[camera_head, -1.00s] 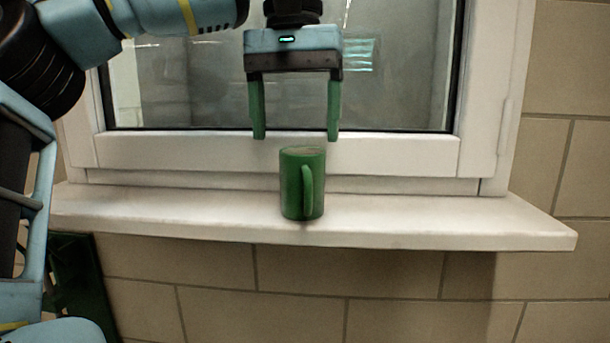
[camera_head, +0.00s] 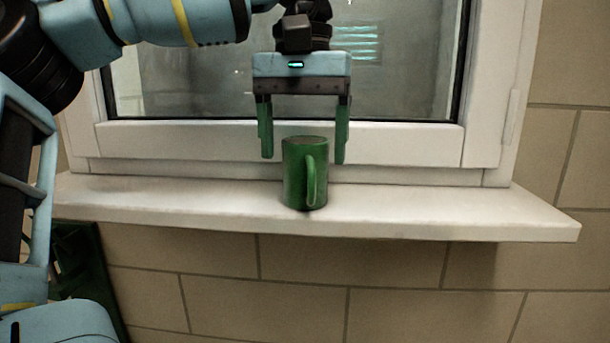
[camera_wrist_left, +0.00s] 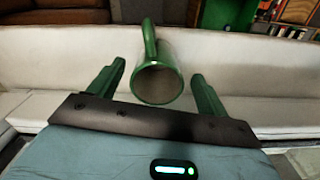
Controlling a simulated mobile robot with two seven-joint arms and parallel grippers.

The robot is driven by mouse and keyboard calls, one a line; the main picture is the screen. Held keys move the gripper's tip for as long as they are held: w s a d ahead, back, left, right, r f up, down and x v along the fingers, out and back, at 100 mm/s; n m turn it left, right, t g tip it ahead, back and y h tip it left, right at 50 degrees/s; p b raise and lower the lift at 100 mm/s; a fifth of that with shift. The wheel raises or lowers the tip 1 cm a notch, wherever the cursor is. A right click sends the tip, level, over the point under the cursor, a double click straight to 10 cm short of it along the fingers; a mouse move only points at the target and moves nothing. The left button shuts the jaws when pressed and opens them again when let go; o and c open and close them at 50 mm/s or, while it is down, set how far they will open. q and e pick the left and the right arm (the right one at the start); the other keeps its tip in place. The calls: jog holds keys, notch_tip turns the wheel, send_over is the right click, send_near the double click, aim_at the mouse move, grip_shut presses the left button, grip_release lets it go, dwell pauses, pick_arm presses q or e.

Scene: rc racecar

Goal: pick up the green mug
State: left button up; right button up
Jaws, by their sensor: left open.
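The green mug (camera_head: 299,175) stands upright on the white windowsill, with its handle facing the head camera. My left gripper (camera_head: 303,160) is open and empty, pointing down. Its green fingers are to the left and right of the mug's upper part in the head view, and seem a little behind it. In the left wrist view the mug (camera_wrist_left: 158,82) shows its open rim between the two fingers (camera_wrist_left: 155,82), with gaps on both sides and the handle pointing away. My right gripper is not in view.
The white windowsill (camera_head: 450,219) is otherwise clear on both sides of the mug. The window frame (camera_head: 400,143) rises close behind the mug and gripper. A tiled wall (camera_head: 300,290) lies below the sill.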

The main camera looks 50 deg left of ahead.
aim_at(304, 161)
pick_arm(q)
notch_tip(304, 161, down, 3)
jog(key=shift+f, duration=0.15)
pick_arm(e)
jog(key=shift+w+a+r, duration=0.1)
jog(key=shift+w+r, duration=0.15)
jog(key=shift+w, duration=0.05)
pick_arm(q)
jog(key=shift+w, duration=0.1)
jog(key=c, duration=1.2)
jog(key=shift+c, duration=0.2)
jog(key=shift+r+p, duration=0.35)
jog(key=shift+r, duration=0.35)
jog(key=r, duration=0.2)
jog(key=shift+s+d+r+p, duration=0.2)
jog(key=shift+r+p, duration=0.1)
jog(key=shift+p, duration=0.05)
jog(key=s+d+r, duration=0.1)
jog(key=s+d, duration=0.9)
jog(key=d, duration=0.1)
jog(key=shift+s+p, duration=0.4)
jog(key=shift+p, duration=0.05)
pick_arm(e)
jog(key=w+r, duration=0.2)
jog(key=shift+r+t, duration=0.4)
